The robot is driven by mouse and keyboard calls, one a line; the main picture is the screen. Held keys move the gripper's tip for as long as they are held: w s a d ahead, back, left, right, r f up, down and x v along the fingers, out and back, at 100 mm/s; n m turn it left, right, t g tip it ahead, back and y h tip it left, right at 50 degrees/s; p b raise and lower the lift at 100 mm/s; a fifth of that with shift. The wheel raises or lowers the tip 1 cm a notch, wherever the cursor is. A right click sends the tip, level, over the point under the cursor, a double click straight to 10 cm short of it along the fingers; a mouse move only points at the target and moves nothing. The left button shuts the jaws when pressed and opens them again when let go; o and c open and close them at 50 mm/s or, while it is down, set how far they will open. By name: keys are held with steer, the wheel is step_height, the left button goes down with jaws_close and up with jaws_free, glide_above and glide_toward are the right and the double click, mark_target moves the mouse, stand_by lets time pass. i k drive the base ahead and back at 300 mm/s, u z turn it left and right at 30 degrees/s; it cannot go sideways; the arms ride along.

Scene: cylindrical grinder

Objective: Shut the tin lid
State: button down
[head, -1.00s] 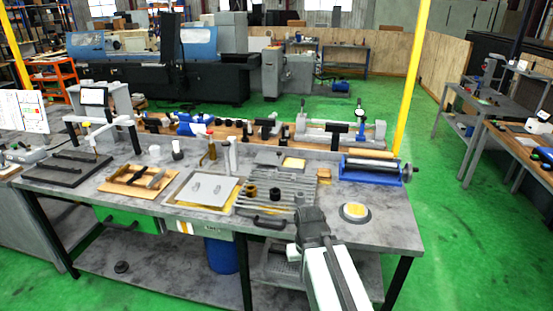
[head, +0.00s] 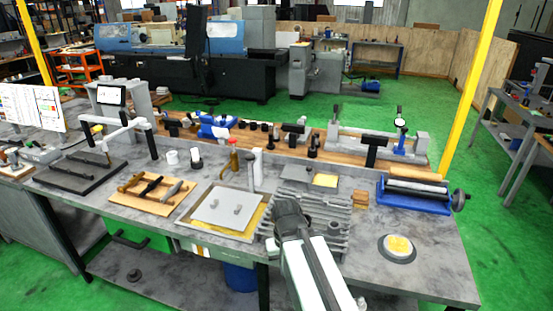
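A low round grey tin-like dish (head: 397,247) with a yellow top face lies on the right part of the grey bench in the head view. It is the likeliest tin; I cannot make out a separate lid or its hinge. My gripper (head: 289,207) is left of the dish, in front of the ribbed grey plate (head: 335,222), clearly apart from the dish. The gripper points away from the camera, so its fingertips are hidden and its opening does not show.
The grey bench (head: 440,270) is bare around the dish.

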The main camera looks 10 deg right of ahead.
mark_target(291, 172)
steer(key=u, duration=0.55)
steer(key=i, duration=1.05)
steer(key=u, duration=0.6)
steer(key=k, duration=0.8)
steer(key=u, duration=0.2)
steer(key=i, duration=0.8)
